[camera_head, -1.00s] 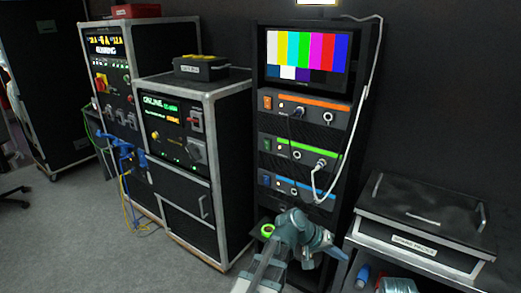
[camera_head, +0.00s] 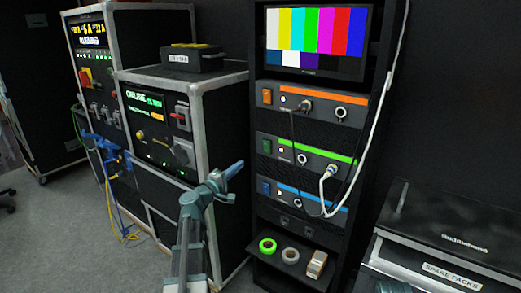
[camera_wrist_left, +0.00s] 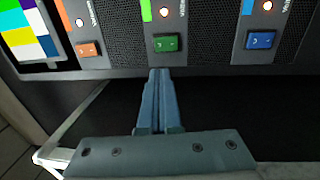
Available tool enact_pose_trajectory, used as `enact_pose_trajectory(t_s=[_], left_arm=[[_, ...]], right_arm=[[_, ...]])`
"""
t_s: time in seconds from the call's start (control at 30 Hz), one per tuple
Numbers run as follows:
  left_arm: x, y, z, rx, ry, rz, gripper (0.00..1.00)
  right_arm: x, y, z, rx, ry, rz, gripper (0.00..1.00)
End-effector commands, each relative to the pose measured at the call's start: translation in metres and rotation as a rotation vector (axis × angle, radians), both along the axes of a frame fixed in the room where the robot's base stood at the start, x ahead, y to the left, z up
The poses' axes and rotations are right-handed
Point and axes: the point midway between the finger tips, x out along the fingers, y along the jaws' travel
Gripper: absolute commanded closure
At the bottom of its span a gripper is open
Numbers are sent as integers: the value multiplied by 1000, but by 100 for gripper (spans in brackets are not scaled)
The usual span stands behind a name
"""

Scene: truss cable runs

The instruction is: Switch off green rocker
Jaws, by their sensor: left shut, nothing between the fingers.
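The green rocker (camera_head: 266,146) is a small switch at the left end of the green-striped unit (camera_head: 315,165), the middle one of three in the rack. In the left wrist view the green rocker (camera_wrist_left: 166,43) lies just beyond my fingertips, with a lit red lamp beside it. My left gripper (camera_head: 239,166) is shut and empty, left of the rack and a little below the green rocker's height. In the left wrist view its fingertips (camera_wrist_left: 158,72) point at the green rocker with a visible gap. My right gripper is not in view.
An orange rocker (camera_head: 267,96) sits above and a blue rocker (camera_head: 265,187) below. A black cable (camera_head: 292,135) and a white cable (camera_head: 325,185) hang in front of the units. A shelf below holds green tape (camera_head: 267,246). A road case (camera_head: 160,190) stands left of my arm.

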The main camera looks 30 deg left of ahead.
Motion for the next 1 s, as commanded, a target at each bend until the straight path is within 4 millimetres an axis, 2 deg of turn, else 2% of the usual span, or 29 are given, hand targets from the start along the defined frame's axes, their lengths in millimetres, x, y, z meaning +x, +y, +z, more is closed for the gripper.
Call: enact_pose_trajectory(t_s=[0.27, 0.37, 0.47, 0.8, 1.0], left_arm=[[1, -1, 0, 1, 1, -2, 100], [7, -1, 1, 1, 1, -3, 100], [21, -2, 3, 2, 1, -5, 100], [90, -7, 12, 2, 2, -5, 100], [121, -10, 15, 2, 2, -5, 100]], right_arm=[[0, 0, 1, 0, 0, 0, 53], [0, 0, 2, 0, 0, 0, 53], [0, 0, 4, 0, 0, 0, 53], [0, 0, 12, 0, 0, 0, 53], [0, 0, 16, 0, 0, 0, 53]])
